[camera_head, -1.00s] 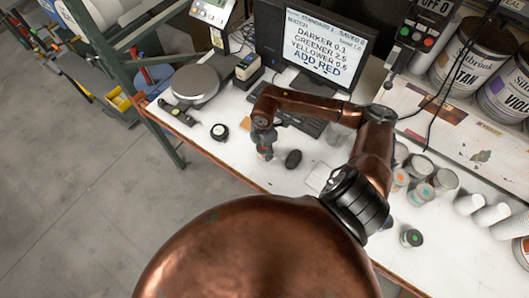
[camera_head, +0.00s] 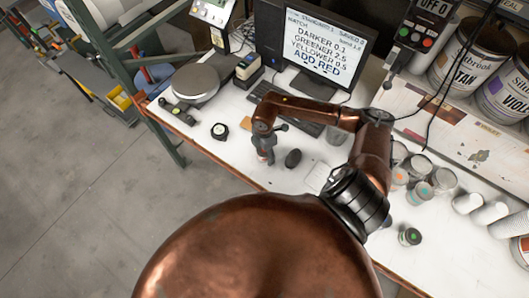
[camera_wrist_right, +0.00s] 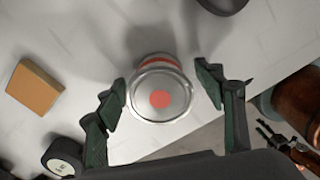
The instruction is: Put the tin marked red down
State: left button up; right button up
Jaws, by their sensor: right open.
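The tin marked red (camera_wrist_right: 160,98) shows in the right wrist view as a round silver lid with a red dot and a red band on its side. It stands on the white bench (camera_wrist_right: 105,45). My right gripper (camera_wrist_right: 165,92) is open, with a dark green finger on each side of the tin and a gap beside each. In the head view the right gripper (camera_head: 265,152) is over the bench near its front edge and mostly hides the tin. My left gripper is not in view.
A dark oval object (camera_head: 293,158) lies just right of the gripper. A black round gauge (camera_head: 219,131) sits to the left. An orange-brown block (camera_wrist_right: 35,86) lies nearby. Several dotted tins (camera_head: 420,192) stand at the right. A keyboard (camera_head: 285,108) and monitor (camera_head: 322,50) are behind.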

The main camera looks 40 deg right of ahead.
jog(key=shift+r, duration=0.25)
notch_tip(320, 180, up, 12)
jog(key=shift+f+b, duration=0.1)
jog(key=shift+b, duration=1.05)
